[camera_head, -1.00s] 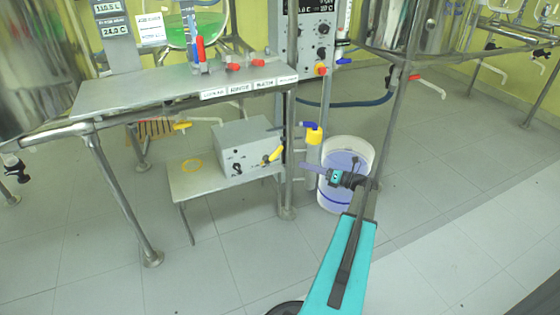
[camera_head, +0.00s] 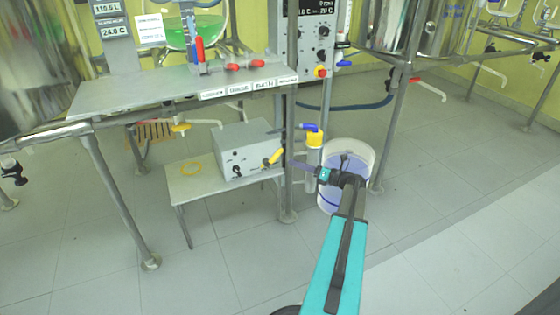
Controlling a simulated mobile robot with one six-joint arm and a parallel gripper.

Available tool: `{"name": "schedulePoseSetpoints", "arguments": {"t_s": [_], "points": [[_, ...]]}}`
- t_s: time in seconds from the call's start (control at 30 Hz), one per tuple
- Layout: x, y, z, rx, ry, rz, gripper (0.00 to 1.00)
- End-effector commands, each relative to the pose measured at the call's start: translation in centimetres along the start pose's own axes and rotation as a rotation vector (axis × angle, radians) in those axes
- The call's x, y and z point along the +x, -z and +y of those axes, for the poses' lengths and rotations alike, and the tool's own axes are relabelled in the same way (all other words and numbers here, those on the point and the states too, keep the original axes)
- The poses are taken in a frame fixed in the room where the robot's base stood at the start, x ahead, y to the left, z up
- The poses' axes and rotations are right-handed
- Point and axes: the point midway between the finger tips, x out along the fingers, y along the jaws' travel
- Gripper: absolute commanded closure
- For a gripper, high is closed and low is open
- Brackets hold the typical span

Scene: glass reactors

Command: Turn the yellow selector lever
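The yellow selector lever (camera_head: 272,158) is on the front of a grey control box (camera_head: 245,150), near its right end, and slants up to the right. The box stands on a low table (camera_head: 212,187). My gripper (camera_head: 296,164) comes in from the right and points left toward the lever. A gap shows between its tip and the lever, though depth is hard to judge. The fingers are small and seen edge-on, so I cannot tell whether they are open. Nothing is visibly held.
A table leg (camera_head: 289,190) stands close to my gripper's tip. A yellow fitting with a blue handle (camera_head: 314,138) is just above it. A white bucket (camera_head: 361,152) stands behind my wrist. A workbench (camera_head: 150,92) overhangs the box. The floor in front is clear.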

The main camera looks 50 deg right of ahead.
Motion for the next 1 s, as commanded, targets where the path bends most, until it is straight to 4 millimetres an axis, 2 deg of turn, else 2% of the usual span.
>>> {"name": "schedulePoseSetpoints", "arguments": {"t_s": [0.2,0.5,0.7,1.0], "points": [[3.3,0.2,-0.1,-0.002,-0.002,0.002,0.74],[7.2,0.1,-0.1,-0.001,-0.001,0.0,0.74],[8.3,0.1,0.0,-0.001,-0.001,0.0,0.74],[8.5,0.0,0.0,-0.001,0.0,0.0,0.74]]}}
